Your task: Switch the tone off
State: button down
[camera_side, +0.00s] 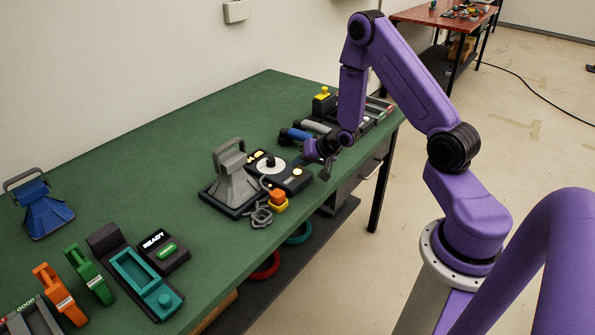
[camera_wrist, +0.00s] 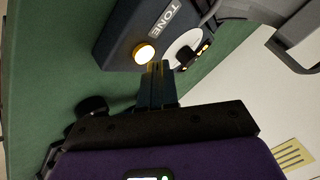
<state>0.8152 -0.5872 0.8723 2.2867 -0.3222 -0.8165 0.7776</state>
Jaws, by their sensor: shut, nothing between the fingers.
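The tone unit is a dark blue box (camera_wrist: 122,38) marked TONE, with a round lit cream button (camera_wrist: 145,53). In the side view the box (camera_side: 290,185) sits near the table's front edge, and the button (camera_side: 297,171) glows there too. A white dial with a black knob (camera_side: 271,163) is on the same unit; the wrist view shows it partly (camera_wrist: 183,55). My gripper (camera_wrist: 157,66) is shut and empty, its tips just beside the lit button; I cannot tell whether they touch. In the side view my gripper (camera_side: 304,160) is over the box's right side.
A grey horn-shaped piece with a handle (camera_side: 231,175) stands left of the unit. An orange and yellow block (camera_side: 277,200) with a grey cord is in front. A READY box (camera_side: 162,250) and teal tray (camera_side: 135,275) are farther left. Green table (camera_side: 190,150) behind is clear.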

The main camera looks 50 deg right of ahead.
aim_at(300, 172)
jog(key=shift+f, duration=0.1)
dwell(0.6)
jog(key=shift+f, duration=0.4)
jog(key=shift+r, duration=0.5)
jog(key=shift+r, duration=0.1)
jog(key=shift+r, duration=2.9)
